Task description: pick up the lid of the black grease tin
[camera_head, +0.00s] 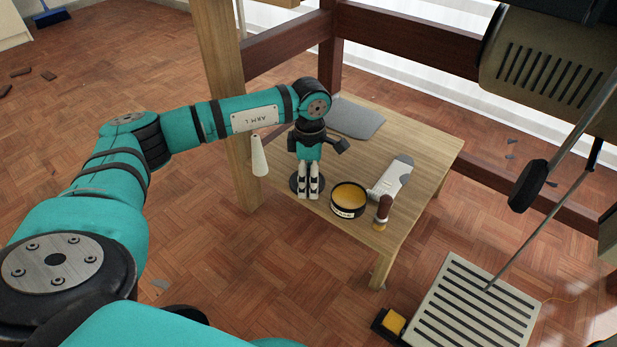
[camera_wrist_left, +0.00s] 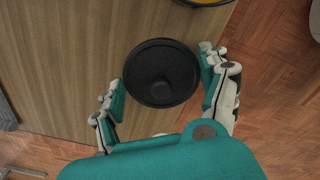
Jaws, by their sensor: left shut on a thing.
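The lid is a round black disc with a raised centre knob (camera_wrist_left: 162,72). In the head view its dark edge (camera_head: 294,184) shows at my left gripper's fingertips, near the front left of the small wooden table. My left gripper (camera_head: 309,193) points down and is shut on the lid, with one finger on each side in the wrist view. I cannot tell whether the lid touches the tabletop. The black grease tin (camera_head: 334,206) stands open just right of the gripper, full of yellow-orange grease. My right gripper is not in view.
A brown-handled brush (camera_head: 384,209) and a pale flat tool (camera_head: 391,178) are right of the tin. A grey flat piece (camera_head: 355,118) lies at the table's back. A pale cone (camera_head: 259,157) is left of the gripper. A slotted pedal (camera_head: 470,305) stands on the floor.

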